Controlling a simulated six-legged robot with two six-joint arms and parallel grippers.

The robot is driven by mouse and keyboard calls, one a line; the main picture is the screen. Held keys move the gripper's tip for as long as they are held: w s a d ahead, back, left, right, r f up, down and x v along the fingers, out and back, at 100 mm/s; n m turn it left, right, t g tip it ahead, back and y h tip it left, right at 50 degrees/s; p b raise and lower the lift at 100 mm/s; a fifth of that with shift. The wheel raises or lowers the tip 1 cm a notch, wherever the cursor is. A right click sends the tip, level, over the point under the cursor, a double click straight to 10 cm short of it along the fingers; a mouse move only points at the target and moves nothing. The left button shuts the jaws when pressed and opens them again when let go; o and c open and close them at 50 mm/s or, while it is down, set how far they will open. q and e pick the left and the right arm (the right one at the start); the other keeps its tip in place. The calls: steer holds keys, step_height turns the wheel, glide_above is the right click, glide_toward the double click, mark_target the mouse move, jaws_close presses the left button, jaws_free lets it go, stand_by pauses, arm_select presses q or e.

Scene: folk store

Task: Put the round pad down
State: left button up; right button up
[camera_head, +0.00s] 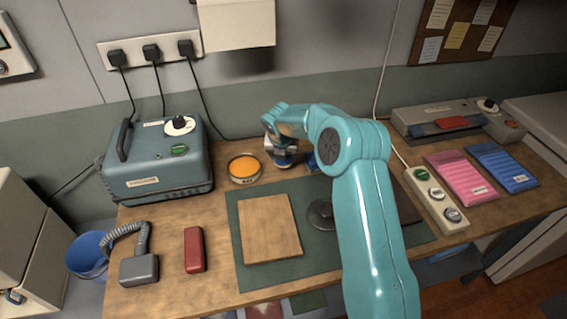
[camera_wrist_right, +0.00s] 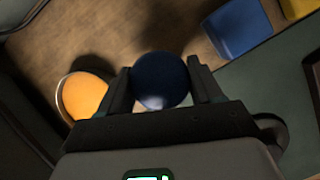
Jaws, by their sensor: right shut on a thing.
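My right gripper (camera_head: 281,140) is over the back of the bench, just right of the round tin with the orange top. In the right wrist view its two fingers (camera_wrist_right: 160,85) are shut on a round pad with a dark blue top (camera_wrist_right: 160,80). In the head view the pad (camera_head: 284,159) shows partly below the gripper, dark with a pale band, near the bench top. I cannot tell whether it touches the wood. My left gripper is not in view.
The orange-topped tin (camera_head: 244,169) stands close by on the left; it also shows in the right wrist view (camera_wrist_right: 84,95). A blue thing (camera_wrist_right: 238,27) lies on the right. A green mat (camera_head: 235,215) with a wooden board (camera_head: 269,228) lies in front. A teal machine (camera_head: 158,165) stands left.

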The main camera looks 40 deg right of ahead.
mark_target(284, 162)
steer(key=shift+f, duration=2)
steer(key=shift+f, duration=0.15)
steer(key=o, duration=0.9)
steer(key=shift+r, duration=0.3)
steer(key=v, duration=1.1)
steer(key=shift+s+a+r, duration=0.1)
steer(key=shift+s+r, duration=0.1)
steer(key=shift+r, duration=0.15)
